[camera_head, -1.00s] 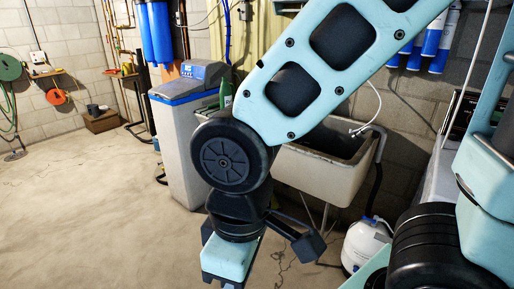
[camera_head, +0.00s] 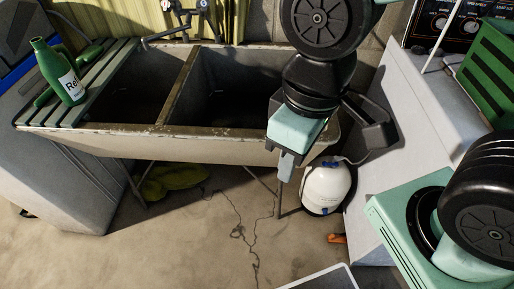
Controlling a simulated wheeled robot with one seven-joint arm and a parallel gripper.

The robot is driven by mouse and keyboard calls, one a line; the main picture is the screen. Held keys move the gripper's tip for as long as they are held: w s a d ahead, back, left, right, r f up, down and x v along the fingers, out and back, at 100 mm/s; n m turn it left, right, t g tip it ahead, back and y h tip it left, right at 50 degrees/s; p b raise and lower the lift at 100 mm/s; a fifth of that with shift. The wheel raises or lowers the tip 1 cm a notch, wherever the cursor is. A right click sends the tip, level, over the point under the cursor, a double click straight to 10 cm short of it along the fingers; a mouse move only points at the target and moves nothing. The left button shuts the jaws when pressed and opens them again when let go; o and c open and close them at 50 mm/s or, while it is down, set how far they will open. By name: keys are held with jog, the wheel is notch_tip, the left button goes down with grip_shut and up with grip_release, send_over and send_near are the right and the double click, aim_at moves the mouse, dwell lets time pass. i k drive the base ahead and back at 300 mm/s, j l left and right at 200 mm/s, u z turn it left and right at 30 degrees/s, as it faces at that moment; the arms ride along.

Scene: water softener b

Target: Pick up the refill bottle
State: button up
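The refill bottle (camera_head: 58,68) is green with a handle and a white label whose visible letters begin "Re". It stands, looking tilted in this view, on a slatted board (camera_head: 101,73) over the left end of the double sink. My gripper (camera_head: 286,166) hangs in front of the right end of the sink, well to the right of the bottle and apart from it. It points downward and nothing shows held in it. Its fingers overlap in this view, so I cannot tell how wide they stand.
The sink (camera_head: 200,143) has two basins and a faucet (camera_head: 184,18) at its back. A grey cabinet (camera_head: 50,170) is at the left. A white tank (camera_head: 326,187) stands under the sink's right end. A white appliance (camera_head: 385,110) is at the right.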

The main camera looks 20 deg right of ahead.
aim_at(63, 75)
jog(key=i+j+z, duration=0.2)
jog(key=j, duration=0.25)
jog(key=j+z, duration=0.25)
jog(key=j, duration=0.15)
jog(key=i+j+z, duration=0.2)
jog(key=j, duration=0.25)
jog(key=k+u, duration=0.1)
jog(key=u, duration=1.25)
jog(key=i+l+z, duration=0.35)
jog(key=i, duration=0.15)
jog(key=j, duration=0.1)
